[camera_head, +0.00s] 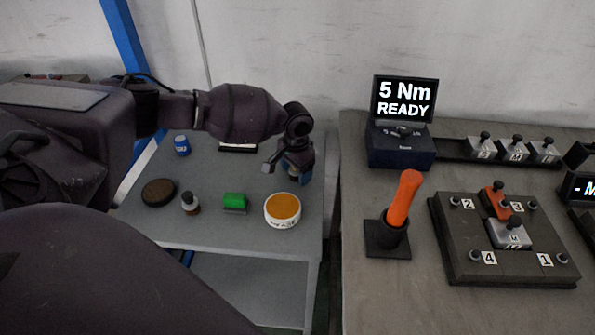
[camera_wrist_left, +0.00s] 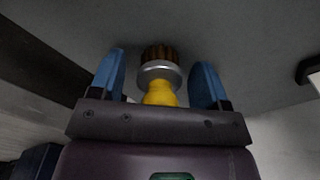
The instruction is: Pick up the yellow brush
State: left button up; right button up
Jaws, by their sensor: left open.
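In the left wrist view, the yellow brush (camera_wrist_left: 160,93) has a yellow handle, a silver collar and brown bristles. The handle end is toward my palm and the bristles point away. My left gripper (camera_wrist_left: 160,78) is open, with one blue finger on each side of the brush and a visible gap on both sides. In the head view, my left gripper (camera_head: 296,168) is over the back right of the grey side table (camera_head: 215,232). There the brush is mostly hidden by the gripper. My right gripper is not in view.
A white tub with orange contents (camera_head: 283,209), green block (camera_head: 235,201), small dark bottle (camera_head: 190,203), brown round pad (camera_head: 158,192) and blue can (camera_head: 182,145) stand on the side table. The workbench (camera_head: 375,300) at right carries an orange-handled tool (camera_head: 403,200) and a fixture plate (camera_head: 465,255).

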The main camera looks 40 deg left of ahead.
pick_arm(q)
jog(key=shift+c, duration=0.2)
jog(key=c, duration=0.9)
jog(key=shift+c, duration=0.4)
notch_tip(320, 180, up, 9)
jog(key=shift+p, duration=1.1)
notch_tip(320, 180, up, 11)
jog(key=p, duration=0.1)
jog(key=shift+p, duration=0.4)
